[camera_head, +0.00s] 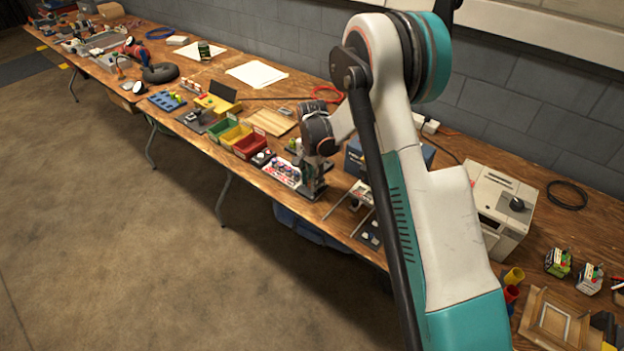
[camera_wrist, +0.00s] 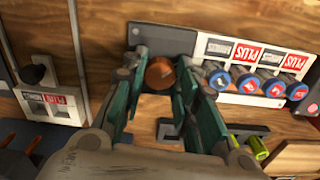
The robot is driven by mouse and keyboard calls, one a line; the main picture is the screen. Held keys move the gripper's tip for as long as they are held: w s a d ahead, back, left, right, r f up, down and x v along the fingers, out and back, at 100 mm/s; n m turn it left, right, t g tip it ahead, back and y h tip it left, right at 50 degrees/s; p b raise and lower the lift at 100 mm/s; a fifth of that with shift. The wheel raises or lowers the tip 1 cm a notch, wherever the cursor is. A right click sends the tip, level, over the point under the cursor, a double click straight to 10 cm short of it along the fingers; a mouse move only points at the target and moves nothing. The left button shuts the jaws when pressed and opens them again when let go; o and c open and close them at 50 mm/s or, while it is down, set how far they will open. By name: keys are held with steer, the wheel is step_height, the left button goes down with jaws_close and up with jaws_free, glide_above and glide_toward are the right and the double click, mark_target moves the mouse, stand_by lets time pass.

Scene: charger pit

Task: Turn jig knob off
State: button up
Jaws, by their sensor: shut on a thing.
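The jig knob (camera_wrist: 159,74) appears as a round orange-brown top in the wrist view, set on a dark jig block. My gripper (camera_wrist: 160,62) has its teal fingers on either side of it and is shut on it. The fingers hide the knob's sides, and any mark showing its setting cannot be made out. In the head view my gripper (camera_head: 313,186) is low over the bench, and the knob is hidden there.
A white panel (camera_wrist: 232,97) with several blue and red caps lies right of my fingers. A small unit with a black knob (camera_wrist: 32,74) is at left in the wrist view. A red bin (camera_head: 249,146) and a grey machine (camera_head: 505,190) flank my arm on the wooden bench.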

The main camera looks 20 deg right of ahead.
steer(key=n, duration=0.5)
steer(key=shift+n, duration=0.3)
steer(key=n, duration=0.5)
steer(key=shift+b, duration=0.35)
steer(key=n, duration=0.6)
steer(key=shift+d, duration=0.1)
steer(key=n, duration=0.4)
steer(key=shift+n, duration=0.3)
steer(key=o, duration=0.8)
steer(key=shift+c, duration=0.2)
